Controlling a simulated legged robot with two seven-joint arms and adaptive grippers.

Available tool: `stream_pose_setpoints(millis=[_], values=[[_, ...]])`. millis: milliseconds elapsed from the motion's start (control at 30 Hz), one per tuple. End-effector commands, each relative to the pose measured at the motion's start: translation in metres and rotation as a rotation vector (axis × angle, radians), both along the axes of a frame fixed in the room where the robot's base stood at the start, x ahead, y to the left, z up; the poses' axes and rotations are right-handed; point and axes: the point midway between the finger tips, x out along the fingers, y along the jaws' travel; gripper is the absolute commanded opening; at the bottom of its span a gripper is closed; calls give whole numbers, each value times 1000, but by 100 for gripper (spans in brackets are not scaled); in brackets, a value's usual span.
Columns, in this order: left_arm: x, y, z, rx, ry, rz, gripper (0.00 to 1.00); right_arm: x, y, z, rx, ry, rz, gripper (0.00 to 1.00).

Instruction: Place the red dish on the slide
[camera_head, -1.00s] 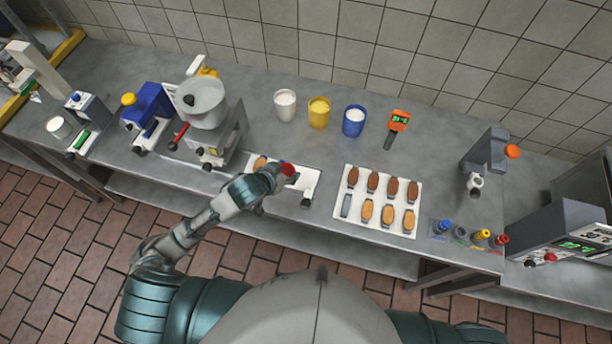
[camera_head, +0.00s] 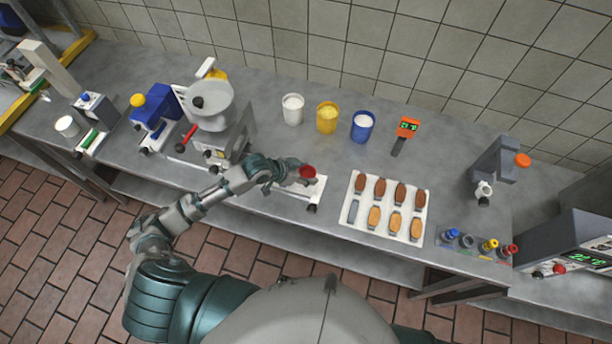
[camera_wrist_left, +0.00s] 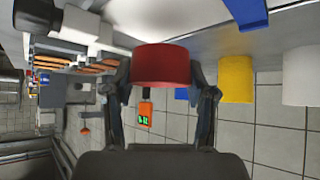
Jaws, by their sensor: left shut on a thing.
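My left gripper (camera_head: 298,174) is shut on the red dish (camera_head: 308,172), near the right end of the white slide (camera_head: 303,194). In the left wrist view, the red dish (camera_wrist_left: 162,65) is between the two fingers of my left gripper (camera_wrist_left: 162,84). My left arm hides much of the slide. I cannot tell whether the dish touches the slide. My right gripper is not in view.
A grey machine with a bowl (camera_head: 211,105) stands behind and left of my left gripper. White, yellow (camera_head: 326,118) and blue cups stand at the back. The counter between the cups and the slide is clear.

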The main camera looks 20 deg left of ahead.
Motion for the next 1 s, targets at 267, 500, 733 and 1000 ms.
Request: stream_pose_setpoints(millis=[267,500,733,1000], values=[[5,0,-20,1,4,1,35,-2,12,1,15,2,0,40],[6,3,-36,-1,-1,0,35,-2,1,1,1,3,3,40],[6,3,-38,0,0,0,68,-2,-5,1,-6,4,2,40],[6,3,-37,0,0,0,81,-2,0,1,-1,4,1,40]])
